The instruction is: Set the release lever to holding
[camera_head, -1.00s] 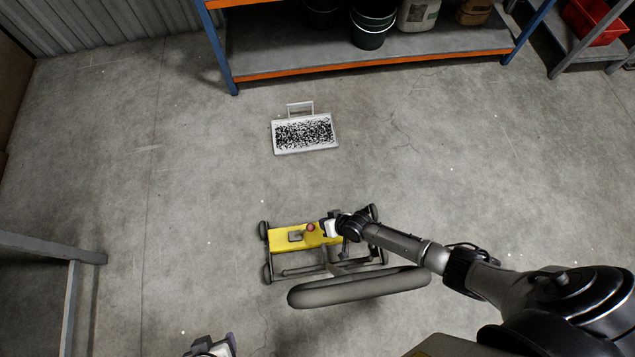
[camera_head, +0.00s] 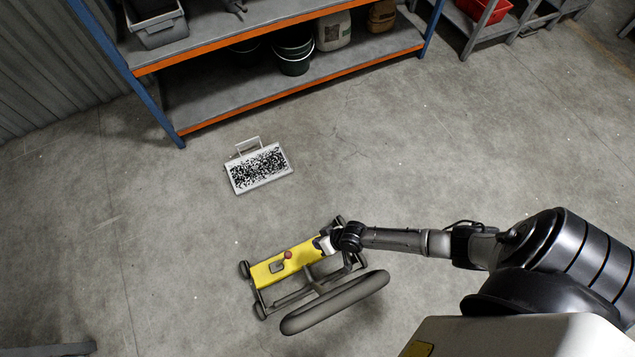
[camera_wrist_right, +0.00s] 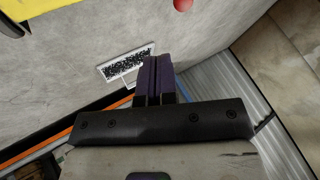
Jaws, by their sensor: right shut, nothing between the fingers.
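A yellow wheeled unit (camera_head: 268,272) stands on the floor below the middle of the head view, with a red knob (camera_head: 288,255) on its top. The knob (camera_wrist_right: 183,4) also shows at the top edge of the right wrist view, and part of the yellow body (camera_wrist_right: 55,12) shows at its upper left. My right gripper (camera_head: 317,243) is over the right part of the unit, a little right of the knob. In the right wrist view its dark fingers (camera_wrist_right: 157,62) are shut and empty, apart from the knob. My left gripper is not in view.
A white tray (camera_head: 259,168) filled with a black-and-white speckled surface lies on the floor. An orange-edged shelf rack (camera_head: 300,17) with buckets stands behind it.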

